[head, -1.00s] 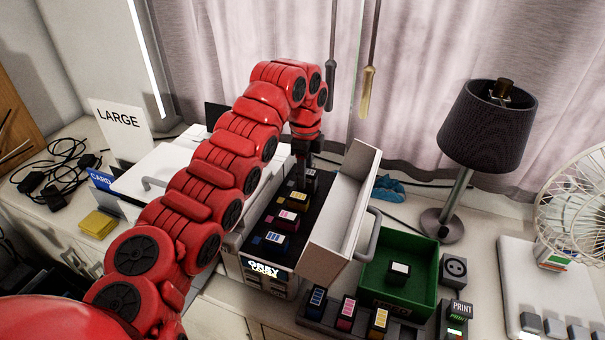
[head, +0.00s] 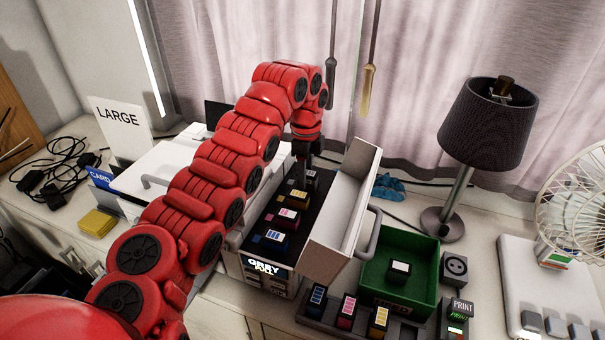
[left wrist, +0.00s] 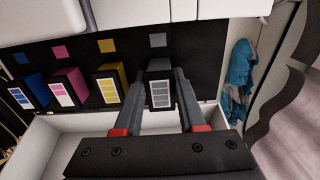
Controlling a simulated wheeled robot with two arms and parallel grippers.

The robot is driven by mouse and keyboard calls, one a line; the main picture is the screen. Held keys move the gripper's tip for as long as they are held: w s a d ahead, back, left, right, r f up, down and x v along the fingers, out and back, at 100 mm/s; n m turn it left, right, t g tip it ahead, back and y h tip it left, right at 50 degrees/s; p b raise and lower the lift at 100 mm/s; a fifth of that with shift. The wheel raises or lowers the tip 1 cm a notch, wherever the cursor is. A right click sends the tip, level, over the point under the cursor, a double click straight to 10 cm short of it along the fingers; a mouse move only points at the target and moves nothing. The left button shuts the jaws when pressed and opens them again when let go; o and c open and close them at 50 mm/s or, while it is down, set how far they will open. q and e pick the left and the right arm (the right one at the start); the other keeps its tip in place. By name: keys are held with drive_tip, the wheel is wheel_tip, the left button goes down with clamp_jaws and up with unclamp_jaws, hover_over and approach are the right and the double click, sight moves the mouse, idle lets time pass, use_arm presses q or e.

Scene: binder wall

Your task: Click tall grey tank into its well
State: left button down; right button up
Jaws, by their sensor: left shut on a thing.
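My left gripper (left wrist: 160,78) is shut on the tall grey tank (left wrist: 161,94), a black block with a grey-striped label, with one finger on each side. In the left wrist view the tank stands in line with the blue, magenta and yellow tanks, below a grey square mark (left wrist: 157,40). In the head view my left gripper (head: 303,172) reaches down at the far end of the printer's black tank bay (head: 262,222). The grey tank (head: 311,175) is partly hidden there. I cannot tell whether it is fully seated. My right gripper is not in view.
The printer's white cover (head: 345,205) stands open right of the bay. A green bin (head: 418,288) holds one small tank. A rack in front holds blue, magenta and yellow tanks (head: 379,320).

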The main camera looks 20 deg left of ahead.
use_arm(q)
drive_tip(key=shift+f, duration=0.4)
drive_tip(key=shift+c, duration=2.1)
unclamp_jaws()
